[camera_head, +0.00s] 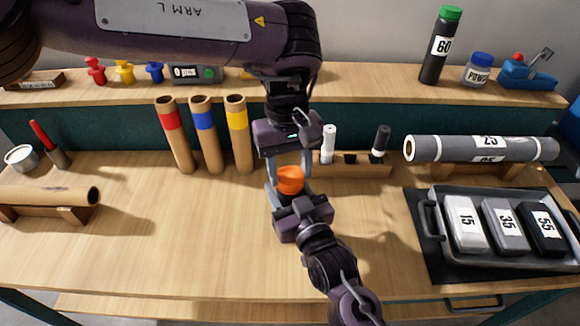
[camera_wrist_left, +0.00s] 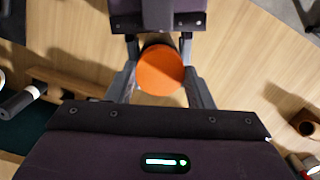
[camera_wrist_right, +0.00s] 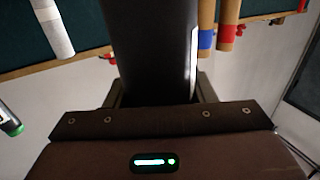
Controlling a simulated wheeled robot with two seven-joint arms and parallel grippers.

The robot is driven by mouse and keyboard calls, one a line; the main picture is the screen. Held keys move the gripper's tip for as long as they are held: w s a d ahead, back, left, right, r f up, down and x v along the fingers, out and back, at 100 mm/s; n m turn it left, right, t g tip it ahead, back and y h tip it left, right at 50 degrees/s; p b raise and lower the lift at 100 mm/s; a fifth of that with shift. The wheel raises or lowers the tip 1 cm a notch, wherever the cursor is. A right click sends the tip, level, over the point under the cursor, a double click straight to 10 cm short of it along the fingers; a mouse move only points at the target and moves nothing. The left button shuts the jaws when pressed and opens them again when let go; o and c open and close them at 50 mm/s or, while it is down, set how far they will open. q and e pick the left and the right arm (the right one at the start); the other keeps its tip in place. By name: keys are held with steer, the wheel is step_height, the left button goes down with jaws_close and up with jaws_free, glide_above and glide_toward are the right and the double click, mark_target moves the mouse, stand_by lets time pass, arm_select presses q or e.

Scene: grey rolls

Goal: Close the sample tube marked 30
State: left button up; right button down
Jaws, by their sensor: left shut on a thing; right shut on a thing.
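An orange cap (camera_head: 290,180) shows between my grippers at the middle of the table. My left gripper (camera_head: 289,172) comes from above and is shut on it; in the left wrist view the cap (camera_wrist_left: 160,70) is a round disc between the fingers. My right gripper (camera_head: 288,196) is just below and in front, shut on a dark tube (camera_wrist_right: 150,50), which fills the right wrist view. A white label edge shows on the tube, but no number is readable. The tube is mostly hidden in the head view. I cannot tell whether the cap is seated on it.
Three brown cardboard tubes (camera_head: 202,135) stand behind left. A marker rack (camera_head: 350,168) is behind right. A grey roll marked 25 (camera_head: 482,149) lies on a stand above a tray (camera_head: 435,200) with several marked boxes. The front left is clear.

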arm_select(q)
steer(key=o, duration=1)
steer(key=shift+r, duration=0.1)
steer(key=shift+r, duration=2.15)
steer(key=shift+c, duration=0.3)
